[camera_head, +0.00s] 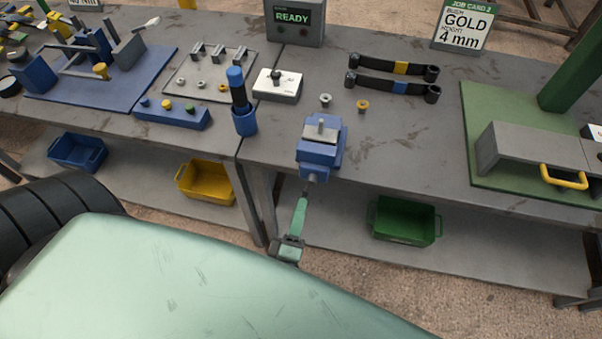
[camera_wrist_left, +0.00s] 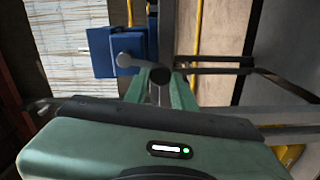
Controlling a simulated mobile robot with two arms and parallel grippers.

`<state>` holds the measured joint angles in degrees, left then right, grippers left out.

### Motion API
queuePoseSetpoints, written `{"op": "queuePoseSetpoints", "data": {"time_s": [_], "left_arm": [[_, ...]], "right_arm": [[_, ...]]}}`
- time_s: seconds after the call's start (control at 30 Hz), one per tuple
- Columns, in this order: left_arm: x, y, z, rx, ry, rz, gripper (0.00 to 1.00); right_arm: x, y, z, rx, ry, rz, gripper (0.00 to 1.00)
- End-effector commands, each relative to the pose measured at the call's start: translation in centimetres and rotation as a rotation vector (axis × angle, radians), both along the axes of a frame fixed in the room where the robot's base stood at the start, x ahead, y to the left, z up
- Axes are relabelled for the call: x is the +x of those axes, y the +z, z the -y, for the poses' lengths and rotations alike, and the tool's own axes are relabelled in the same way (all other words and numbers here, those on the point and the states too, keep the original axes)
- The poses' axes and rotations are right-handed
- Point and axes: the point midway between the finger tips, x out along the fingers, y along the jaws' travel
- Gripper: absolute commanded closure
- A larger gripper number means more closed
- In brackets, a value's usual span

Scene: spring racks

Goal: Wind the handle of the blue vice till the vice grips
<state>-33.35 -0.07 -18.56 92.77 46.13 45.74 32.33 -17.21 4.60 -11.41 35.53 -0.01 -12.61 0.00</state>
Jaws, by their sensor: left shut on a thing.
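The blue vice (camera_head: 318,155) is fixed at the front edge of the grey bench, with grey metal on its top. Whether its jaws hold anything is too small to tell. In the left wrist view the vice (camera_wrist_left: 118,50) is at the upper left. My left gripper (camera_head: 304,200) is just below the front of the vice. In the left wrist view its green fingers (camera_wrist_left: 160,78) are shut on the vice handle, whose grey bar (camera_wrist_left: 128,61) shows beside the dark round end between the fingers. Most of the handle is hidden in the head view. My right gripper is not in view.
A blue cup with a dark, blue-topped tool (camera_head: 244,122) stands left of the vice. Two small fasteners (camera_head: 325,100) lie behind it. A green bin (camera_head: 404,221) and a yellow bin (camera_head: 205,183) sit on the lower shelf. A green board (camera_head: 520,180) lies to the right.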

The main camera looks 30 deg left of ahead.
Motion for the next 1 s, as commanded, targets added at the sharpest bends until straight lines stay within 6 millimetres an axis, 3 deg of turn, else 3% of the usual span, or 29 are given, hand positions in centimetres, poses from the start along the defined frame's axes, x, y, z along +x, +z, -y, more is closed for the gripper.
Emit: {"op": "queuePoseSetpoints", "data": {"time_s": [0.37, 0.4, 0.47, 0.83, 1.0], "left_arm": [[-0.3, -0.5, 0.0, 0.003, 0.000, -0.014, 1.00], [-0.3, -0.5, 0.0, 0.002, 0.000, -0.013, 0.69], [-0.3, -0.5, 0.0, 0.003, 0.000, -0.012, 0.52], [-0.4, -0.2, 0.0, 0.003, 0.000, -0.005, 0.51], [-2.6, -0.5, 0.6, 0.003, -0.001, -0.008, 0.51]], "right_arm": [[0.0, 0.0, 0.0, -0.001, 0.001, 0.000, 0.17], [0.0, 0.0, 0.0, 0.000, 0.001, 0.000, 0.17], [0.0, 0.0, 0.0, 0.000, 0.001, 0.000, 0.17], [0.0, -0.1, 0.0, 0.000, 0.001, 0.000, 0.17], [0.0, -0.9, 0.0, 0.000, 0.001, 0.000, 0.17]]}}
